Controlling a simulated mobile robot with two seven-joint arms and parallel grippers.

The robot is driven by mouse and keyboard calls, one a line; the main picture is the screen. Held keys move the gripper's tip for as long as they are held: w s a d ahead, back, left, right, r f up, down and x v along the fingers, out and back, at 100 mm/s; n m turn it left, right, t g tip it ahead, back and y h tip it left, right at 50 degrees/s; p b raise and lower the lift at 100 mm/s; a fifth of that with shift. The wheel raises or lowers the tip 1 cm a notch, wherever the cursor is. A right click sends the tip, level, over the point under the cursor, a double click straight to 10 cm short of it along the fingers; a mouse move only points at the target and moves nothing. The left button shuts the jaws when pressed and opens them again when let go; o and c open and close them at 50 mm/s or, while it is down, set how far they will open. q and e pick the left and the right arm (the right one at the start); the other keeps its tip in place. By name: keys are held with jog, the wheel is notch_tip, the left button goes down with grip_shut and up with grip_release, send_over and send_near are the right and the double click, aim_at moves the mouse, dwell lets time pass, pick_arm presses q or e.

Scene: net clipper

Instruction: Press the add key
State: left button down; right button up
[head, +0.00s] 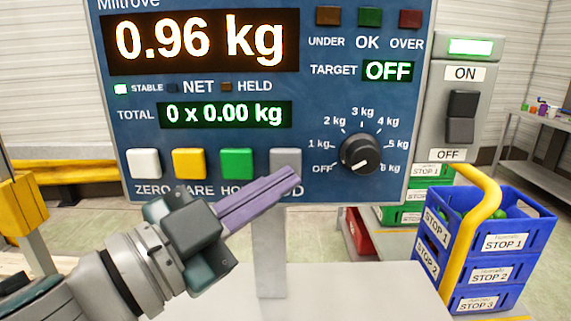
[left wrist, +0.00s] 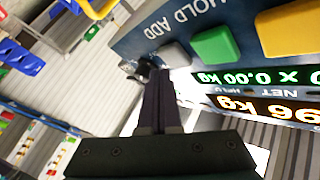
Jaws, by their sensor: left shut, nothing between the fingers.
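The grey add key (head: 285,159) is the rightmost of the row of keys on the blue scale panel (head: 330,185). Its label is mostly hidden behind my fingers in the head view. My left gripper (head: 294,174) is shut and empty, its purple fingers pointing up and right across the key's lower edge. In the left wrist view the add key (left wrist: 173,54) is just beyond the fingertips (left wrist: 160,73). I cannot tell whether they touch it. The display (head: 200,38) reads 0.96 kg, and the total line (head: 225,114) reads 0 x 0.00 kg. My right gripper is not in view.
Green hold (head: 237,163), yellow tare (head: 190,163) and white zero (head: 144,163) keys are left of the add key. A dial (head: 360,154) is to its right. An on/off switch box (head: 461,110), yellow rail (head: 470,240) and blue crates (head: 500,240) stand farther right.

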pick_arm(q)
jog(key=shift+w, duration=0.1)
jog(key=shift+w, duration=0.35)
jog(key=shift+w+b, duration=0.3)
jog(key=shift+w, duration=0.1)
dwell(0.7)
jog(key=shift+s, duration=0.2)
jog(key=shift+s+p, duration=0.5)
jog(key=shift+s, duration=0.15)
jog(key=s+p, duration=0.2)
jog(key=s, duration=0.3)
dwell(0.5)
